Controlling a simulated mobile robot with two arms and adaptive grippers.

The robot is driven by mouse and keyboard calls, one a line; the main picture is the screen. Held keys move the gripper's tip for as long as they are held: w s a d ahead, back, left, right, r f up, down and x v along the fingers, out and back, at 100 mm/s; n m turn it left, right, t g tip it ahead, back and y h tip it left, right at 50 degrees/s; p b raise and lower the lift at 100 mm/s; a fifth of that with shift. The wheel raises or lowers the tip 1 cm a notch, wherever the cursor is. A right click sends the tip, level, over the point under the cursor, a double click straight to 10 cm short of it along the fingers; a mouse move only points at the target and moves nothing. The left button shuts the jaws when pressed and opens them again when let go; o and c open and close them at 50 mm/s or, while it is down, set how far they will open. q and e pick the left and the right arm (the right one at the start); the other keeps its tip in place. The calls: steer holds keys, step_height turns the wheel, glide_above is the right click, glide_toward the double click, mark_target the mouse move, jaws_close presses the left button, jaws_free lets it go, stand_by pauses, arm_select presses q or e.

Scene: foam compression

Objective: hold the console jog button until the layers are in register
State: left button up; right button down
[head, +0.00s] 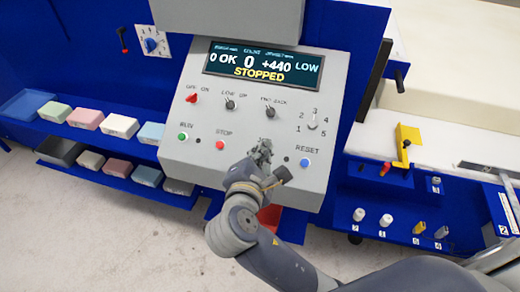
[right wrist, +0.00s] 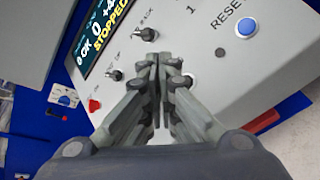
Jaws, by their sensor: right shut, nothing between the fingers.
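The grey console (head: 235,100) stands in the middle of the head view. Its display (head: 262,66) reads "0 OK", "0", "+440", "LOW" and "STOPPED". My right gripper (head: 263,150) is shut and empty, its tips at the lower part of the console face, between the STOP button and the RESET button. A partly covered label, seemingly "JOG", shows just above the tips; the jog button itself is hidden behind the gripper. In the right wrist view the shut fingers (right wrist: 157,65) point at the console face; contact cannot be told. My left gripper is not in view.
Near the tips are the red STOP button (head: 221,145), the blue RESET button (head: 305,162) and the green RUN button (head: 183,137). Selector knobs sit above. Coloured foam blocks (head: 86,119) lie on blue shelves at left. A yellow bracket (head: 405,143) stands at right.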

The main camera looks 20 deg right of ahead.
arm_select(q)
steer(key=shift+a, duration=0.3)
arm_select(e)
steer(key=shift+w+a+r+n+t, duration=0.15)
steer(key=shift+r+n+t, duration=0.15)
steer(key=shift+r, duration=0.35)
steer(key=shift+w+a+r+n+t, duration=0.1)
steer(key=shift+a+r+n+t, duration=0.15)
steer(key=shift+r, duration=0.35)
steer(key=shift+d, duration=0.1)
